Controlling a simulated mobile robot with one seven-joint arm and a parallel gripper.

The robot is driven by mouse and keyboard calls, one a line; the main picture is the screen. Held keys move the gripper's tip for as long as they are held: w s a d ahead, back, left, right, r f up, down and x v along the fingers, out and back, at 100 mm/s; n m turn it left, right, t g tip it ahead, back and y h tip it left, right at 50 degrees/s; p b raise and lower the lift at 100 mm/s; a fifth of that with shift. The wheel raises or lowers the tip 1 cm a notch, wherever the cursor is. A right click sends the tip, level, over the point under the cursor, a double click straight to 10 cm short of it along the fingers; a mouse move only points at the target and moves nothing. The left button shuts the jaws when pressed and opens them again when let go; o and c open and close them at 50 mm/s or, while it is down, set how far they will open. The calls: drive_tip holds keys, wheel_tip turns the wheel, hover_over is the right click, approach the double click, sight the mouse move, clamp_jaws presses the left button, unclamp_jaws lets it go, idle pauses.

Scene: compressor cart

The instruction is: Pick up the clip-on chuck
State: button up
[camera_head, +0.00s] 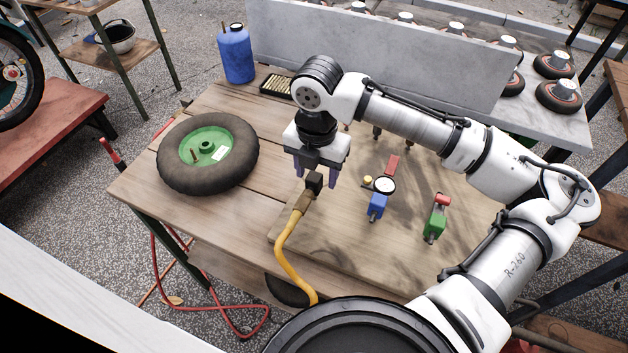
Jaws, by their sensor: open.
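What looks like the clip-on chuck (314,182), a small black head on a brass stem at the end of a yellow hose, is on the wooden board near the middle of the cart top. My gripper (317,173) points down right at it, with its dark fingers open. The fingers stand around or just above the black head; from this angle I cannot tell which. The head's upper part is close to the fingers. The brass stem and yellow hose (288,262) run down toward the front edge.
A blue tool with a round gauge (378,200) and a green tool with a red top (436,215) stand to the right. A wheel with a green hub (208,152) lies at left. A blue canister (236,54) stands behind it. A grey upright panel (375,50) bounds the back.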

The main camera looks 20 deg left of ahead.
sight(315, 175)
drive_tip(key=shift+w+a+f, duration=0.1)
drive_tip(key=shift+a+f, duration=0.05)
drive_tip(key=shift+f, duration=1.75)
drive_tip(key=c, duration=1)
drive_tip(key=shift+o, duration=0.2)
drive_tip(key=shift+r, duration=0.1)
